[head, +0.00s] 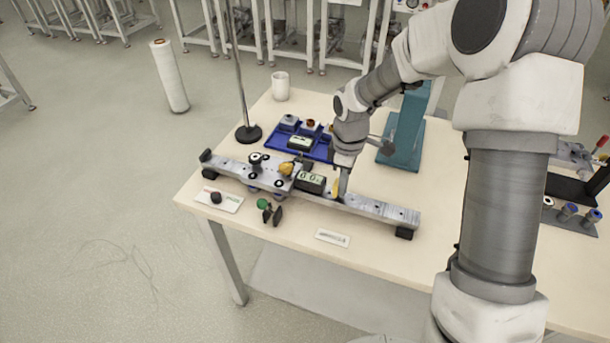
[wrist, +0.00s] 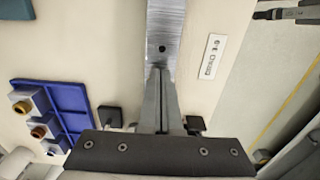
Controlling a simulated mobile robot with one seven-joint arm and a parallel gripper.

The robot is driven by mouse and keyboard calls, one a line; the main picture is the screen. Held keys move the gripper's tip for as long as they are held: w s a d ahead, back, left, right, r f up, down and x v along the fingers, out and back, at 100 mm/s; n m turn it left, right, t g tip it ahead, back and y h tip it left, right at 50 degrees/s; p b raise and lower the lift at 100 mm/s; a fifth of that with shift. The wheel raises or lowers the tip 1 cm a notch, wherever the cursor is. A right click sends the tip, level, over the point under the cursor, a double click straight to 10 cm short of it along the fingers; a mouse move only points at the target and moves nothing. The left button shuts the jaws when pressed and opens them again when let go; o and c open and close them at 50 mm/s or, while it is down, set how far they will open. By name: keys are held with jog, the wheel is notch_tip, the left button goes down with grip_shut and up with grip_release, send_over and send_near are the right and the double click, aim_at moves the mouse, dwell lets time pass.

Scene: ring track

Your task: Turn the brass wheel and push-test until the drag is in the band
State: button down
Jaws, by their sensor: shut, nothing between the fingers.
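A metal rail (head: 375,207) lies across the table on dark feet. A carriage (head: 268,174) with dark round rollers sits on its left half. A small brass-yellow round part (head: 286,169) on the carriage looks like the wheel. My gripper (head: 343,194) points down over the rail, right of the display box, shut and empty. In the wrist view my shut fingers (wrist: 161,92) lie over the rail (wrist: 165,35); whether they touch it is unclear. The carriage is not in the wrist view.
A blue tray (head: 262,143) with small blocks is behind the rail. A teal stand (head: 402,135), a white cup (head: 281,86) and a pole on a dark base (head: 248,133) stand farther back. A label card (head: 332,237) and a green-knobbed part (head: 265,205) lie in front.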

aim_at(322, 181)
jog(key=shift+w+a, duration=0.25)
jog(key=shift+a, duration=0.55)
jog(key=shift+w+a, duration=0.3)
jog(key=shift+a, duration=0.55)
jog(key=shift+w+a, duration=0.25)
jog(key=shift+a, duration=0.65)
jog(key=shift+s+d+r+p, duration=0.2)
jog(key=shift+d+r+p, duration=0.25)
jog(key=shift+d, duration=0.15)
jog(key=shift+s+d+r+p, duration=0.15)
jog(key=shift+d+r+p, duration=0.3)
jog(key=shift+d, duration=0.1)
jog(key=shift+s+d+r, duration=0.1)
jog(key=shift+d, duration=0.3)
notch_tip(322, 181, up, 7)
jog(key=p, duration=0.5)
jog(key=shift+p, duration=0.35)
